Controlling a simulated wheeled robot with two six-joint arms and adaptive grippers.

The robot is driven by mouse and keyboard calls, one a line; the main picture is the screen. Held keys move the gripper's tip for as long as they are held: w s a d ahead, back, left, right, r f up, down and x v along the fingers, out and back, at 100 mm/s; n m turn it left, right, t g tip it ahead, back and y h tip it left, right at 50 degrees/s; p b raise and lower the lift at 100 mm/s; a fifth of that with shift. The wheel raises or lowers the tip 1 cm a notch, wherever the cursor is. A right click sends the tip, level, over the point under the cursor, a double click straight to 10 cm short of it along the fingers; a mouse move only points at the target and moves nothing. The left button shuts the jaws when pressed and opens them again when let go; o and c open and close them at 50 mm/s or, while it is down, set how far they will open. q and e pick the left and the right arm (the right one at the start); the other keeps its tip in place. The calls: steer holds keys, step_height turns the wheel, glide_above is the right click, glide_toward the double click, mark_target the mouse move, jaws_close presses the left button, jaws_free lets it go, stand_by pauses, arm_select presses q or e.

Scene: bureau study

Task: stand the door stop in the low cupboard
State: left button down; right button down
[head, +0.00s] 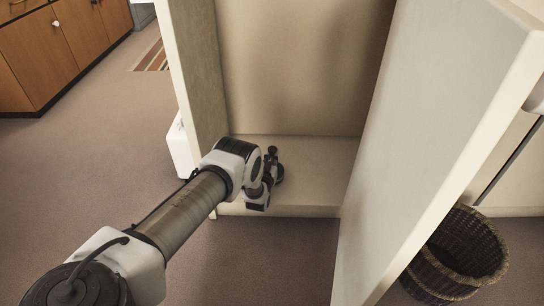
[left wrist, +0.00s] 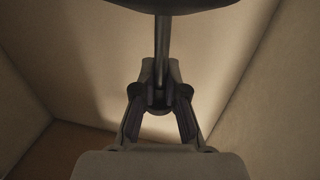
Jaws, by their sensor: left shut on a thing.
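The low cupboard (head: 318,187) stands open, with a pale floor, back and side walls. My left gripper (head: 270,175) is inside it, low over the floor near the left wall and partly hidden by my wrist. In the left wrist view my left gripper (left wrist: 160,88) is shut on the thin dark rod of the door stop (left wrist: 162,45). A wide dark rounded part of it crosses the top of that view. In the head view the door stop (head: 273,151) shows only as small dark parts beside the fingers. I cannot tell whether it touches the cupboard floor. My right gripper is out of view.
A pale door panel (head: 435,130) stands open on the right of the cupboard. A dark wicker basket (head: 460,255) is on the carpet beyond it. Wooden drawers (head: 60,45) stand at the far left. The cupboard floor right of my gripper is clear.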

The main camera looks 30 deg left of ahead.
arm_select(q)
steer(key=c, duration=1.2)
jaws_free()
steer(key=shift+r, duration=0.1)
steer(key=shift+s, duration=0.2)
steer(key=s+d+f+g+h+p, duration=0.1)
steer(key=s+d+f+g+p, duration=0.1)
steer(key=s+d, duration=0.35)
steer(key=s+d+f+m+g+h+p, duration=0.1)
steer(key=s+d+g+h+p, duration=0.15)
steer(key=s, duration=0.65)
steer(key=s+d+f+g+p, duration=0.2)
steer(key=s+d+g, duration=0.1)
steer(key=s+d, duration=0.3)
steer(key=s+d+r+m+g+h, duration=0.1)
steer(key=s+d+r+g, duration=0.1)
steer(key=s, duration=0.6)
steer(key=s+d+r+g, duration=0.1)
steer(key=s+r+g, duration=0.2)
steer(key=s, duration=0.6)
steer(key=s+d+r+m+g+h, duration=0.1)
steer(key=s+g, duration=0.3)
steer(key=s, duration=0.5)
steer(key=shift+d+r+m+g+h, duration=0.25)
steer(key=shift+d+r+m+h, duration=0.1)
steer(key=shift+d+r, duration=0.5)
